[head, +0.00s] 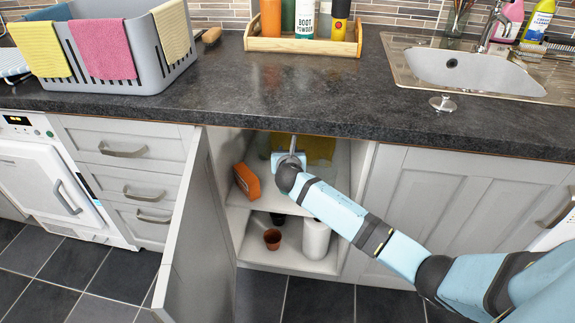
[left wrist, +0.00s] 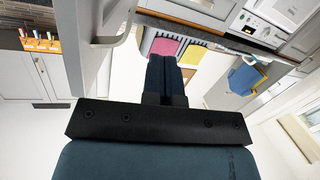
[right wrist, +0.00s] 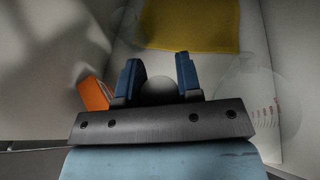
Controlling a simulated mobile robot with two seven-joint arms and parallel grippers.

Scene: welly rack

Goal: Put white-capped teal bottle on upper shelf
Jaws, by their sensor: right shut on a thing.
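My right gripper (right wrist: 159,68) is inside the open cabinet under the counter, at upper shelf height. Its fingers are shut on a grey rounded thing (right wrist: 159,90) in shadow. I cannot tell from its visible part whether it is the white-capped teal bottle. The upper shelf (head: 237,196) holds an orange object (head: 246,181) at its left and a yellow sheet (head: 318,148) at the back. A dark teal-green bottle (head: 288,14) stands on the counter, its top out of frame. My left gripper (left wrist: 166,74) has its fingers together, empty, away from the cabinet.
The cabinet door (head: 188,245) stands open at the left. Below are a brown pot (head: 272,239) and a white cylinder (head: 315,238). A faint transparent round shape (right wrist: 250,88) is right of my right gripper. The counter edge (head: 300,122) overhangs my right arm.

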